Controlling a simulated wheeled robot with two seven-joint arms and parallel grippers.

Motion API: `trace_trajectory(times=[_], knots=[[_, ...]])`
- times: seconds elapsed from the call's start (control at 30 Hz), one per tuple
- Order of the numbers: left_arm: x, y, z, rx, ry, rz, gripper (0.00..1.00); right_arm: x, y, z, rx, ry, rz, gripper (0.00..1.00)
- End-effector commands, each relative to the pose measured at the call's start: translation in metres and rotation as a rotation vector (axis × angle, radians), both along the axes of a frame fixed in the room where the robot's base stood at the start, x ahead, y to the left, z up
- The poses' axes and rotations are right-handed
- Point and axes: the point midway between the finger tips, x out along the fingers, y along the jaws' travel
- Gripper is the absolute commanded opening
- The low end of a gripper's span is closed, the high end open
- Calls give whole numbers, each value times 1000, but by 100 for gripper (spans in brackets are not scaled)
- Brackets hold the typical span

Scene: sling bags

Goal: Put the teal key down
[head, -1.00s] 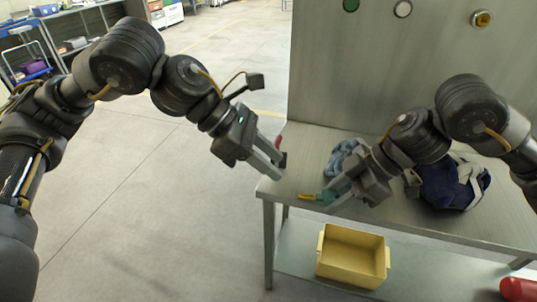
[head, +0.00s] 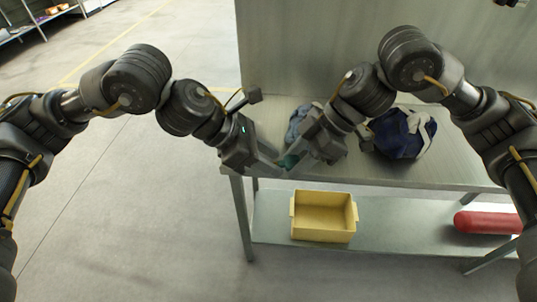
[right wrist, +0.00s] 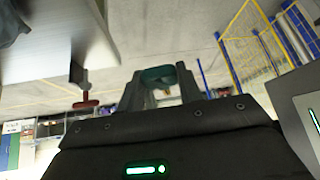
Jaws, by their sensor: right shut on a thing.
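The teal key (head: 288,161) is held in my right gripper (head: 293,160), above the left front part of the metal table (head: 455,172). In the right wrist view the key's teal part (right wrist: 158,75) sits between the fingertips of my right gripper (right wrist: 160,82). My left gripper (head: 280,165) is just left of the key, its fingers apart, with the tips close to the key. I cannot tell whether they touch it. The far end of the key is hidden in the head view.
A navy bag with a grey strap (head: 402,135) lies on the table at the right. A blue-grey soft thing (head: 298,122) lies behind the grippers. A yellow bin (head: 323,218) and a red cylinder (head: 487,222) are on the lower shelf. A red-and-black fitting (right wrist: 85,104) is at the table's edge.

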Motion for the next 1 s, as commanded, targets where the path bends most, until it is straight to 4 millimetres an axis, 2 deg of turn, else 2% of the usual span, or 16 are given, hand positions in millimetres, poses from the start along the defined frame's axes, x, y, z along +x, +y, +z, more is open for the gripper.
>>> trace_trajectory(times=[0.07, 0.33, 0.4, 0.43, 0.6, 0.87, 1.0], knots=[[0, 0, 0, 0, 0, 0, 35, 0, 0, 0, 0, 0, 0, 10], [0, 0, 0, 0, 0, 0, 0, 0, 0, 0, 0, 0, 0, 10], [0, 0, 0, 0, 0, 0, 0, 0, 0, 0, 0, 0, 0, 10], [0, 0, 0, 0, 0, 0, 0, 0, 0, 0, 0, -1, -1, 37], [0, 0, 1, 0, 0, 0, 0, 0, 0, 0, 0, 0, 0, 59], [0, 0, 0, 0, 0, 0, 0, 0, 0, 0, 0, 0, 0, 61], [0, 0, 1, 0, 0, 0, 0, 2, -5, 7, -1, -2, -1, 61]])
